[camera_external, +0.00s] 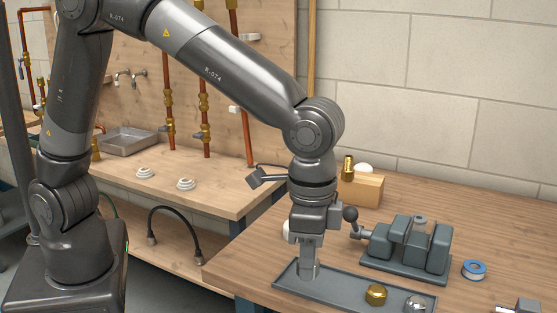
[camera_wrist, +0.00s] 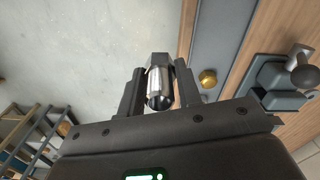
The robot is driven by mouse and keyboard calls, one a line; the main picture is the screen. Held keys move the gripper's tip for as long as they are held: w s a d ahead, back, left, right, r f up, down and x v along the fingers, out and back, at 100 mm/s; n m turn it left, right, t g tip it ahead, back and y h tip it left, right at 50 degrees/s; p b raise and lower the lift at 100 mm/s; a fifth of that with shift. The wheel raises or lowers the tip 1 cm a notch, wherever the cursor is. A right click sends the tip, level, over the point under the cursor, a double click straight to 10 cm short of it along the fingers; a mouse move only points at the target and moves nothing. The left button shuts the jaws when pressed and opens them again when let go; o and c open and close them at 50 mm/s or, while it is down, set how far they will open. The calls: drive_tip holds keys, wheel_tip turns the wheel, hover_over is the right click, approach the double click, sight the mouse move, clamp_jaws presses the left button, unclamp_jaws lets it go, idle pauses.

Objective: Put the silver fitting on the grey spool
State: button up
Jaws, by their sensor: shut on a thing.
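My gripper (camera_external: 308,250) points down over the left end of the grey tray (camera_external: 330,288), shut on a silver fitting (camera_external: 308,271). In the wrist view, this shiny, hollow fitting (camera_wrist: 160,86) sits between the two dark fingers (camera_wrist: 159,92). I cannot tell whether its lower end touches the tray. A small grey upright piece, perhaps the grey spool (camera_external: 420,221), stands in the top of the grey vise (camera_external: 408,250), right of my gripper. Its lower part is hidden by the jaws.
A brass fitting (camera_external: 376,294) and a round chrome piece (camera_external: 418,303) lie in the tray. A blue-and-white tape roll (camera_external: 474,270) lies right of the vise. The vise's handle knob (camera_external: 350,214) stands close to my gripper. A wooden block (camera_external: 362,190) holds a brass piece behind.

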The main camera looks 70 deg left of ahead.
drive_tip(key=w+r+n, duration=0.2)
drive_tip(key=w+n, duration=0.5)
drive_tip(key=w, duration=0.2)
drive_tip(key=n, duration=2.3)
hover_over(419, 218)
wheel_tip(419, 218, down, 5)
drive_tip(key=shift+r, duration=0.1)
drive_tip(key=shift+f, duration=2.05)
drive_tip(key=shift+f, duration=0.1)
drive_tip(key=o, duration=1)
drive_tip(key=shift+o, duration=0.2)
